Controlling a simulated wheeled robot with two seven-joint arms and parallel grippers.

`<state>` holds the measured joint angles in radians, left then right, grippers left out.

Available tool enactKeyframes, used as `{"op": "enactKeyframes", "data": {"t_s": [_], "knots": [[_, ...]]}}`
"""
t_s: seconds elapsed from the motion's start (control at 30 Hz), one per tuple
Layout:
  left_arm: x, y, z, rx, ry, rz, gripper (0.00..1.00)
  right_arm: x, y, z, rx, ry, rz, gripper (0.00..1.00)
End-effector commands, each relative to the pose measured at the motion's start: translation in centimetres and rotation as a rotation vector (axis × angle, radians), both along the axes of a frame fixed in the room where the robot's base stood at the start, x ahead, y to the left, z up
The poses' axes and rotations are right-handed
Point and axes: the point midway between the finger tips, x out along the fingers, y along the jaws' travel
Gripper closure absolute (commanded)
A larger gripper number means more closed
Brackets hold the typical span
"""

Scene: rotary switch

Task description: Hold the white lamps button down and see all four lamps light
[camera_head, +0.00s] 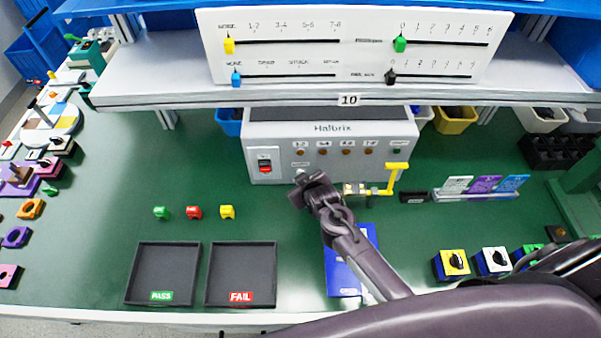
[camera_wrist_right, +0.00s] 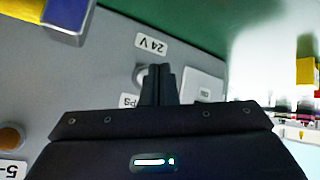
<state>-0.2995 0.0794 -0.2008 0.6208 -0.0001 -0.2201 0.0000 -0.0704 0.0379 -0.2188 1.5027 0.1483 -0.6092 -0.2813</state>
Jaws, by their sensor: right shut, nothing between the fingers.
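The grey Halbrix box (camera_head: 330,140) stands at the back of the green bench. Its front has a row of four small amber lamps (camera_head: 346,152) under number labels; they look dull brown, with no glow. One lamp (camera_wrist_right: 12,138) shows at the left of the right wrist view, also dull. My right gripper (camera_head: 303,180) is shut and empty, its tips at the lower front of the box. In the wrist view the shut fingers (camera_wrist_right: 159,84) cover most of a round button with a pale rim (camera_wrist_right: 139,76), beside a partly hidden label. I cannot tell whether the button is pressed. My left gripper is not in view.
A red rocker switch (camera_head: 265,162) is left of the gripper on the box. A yellow handle (camera_head: 396,168) sticks out at the right. A blue booklet (camera_head: 343,270) lies under my arm. Black PASS (camera_head: 163,248) and FAIL (camera_head: 241,248) trays lie in front.

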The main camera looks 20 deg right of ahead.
Motion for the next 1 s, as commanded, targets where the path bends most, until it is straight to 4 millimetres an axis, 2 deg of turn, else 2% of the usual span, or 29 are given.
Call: {"op": "enactKeyframes", "data": {"t_s": [1.0], "knots": [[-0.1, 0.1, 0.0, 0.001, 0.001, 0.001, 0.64, 1.1, -0.3, 0.0, 0.0, -0.001, 0.0, 1.0]]}}
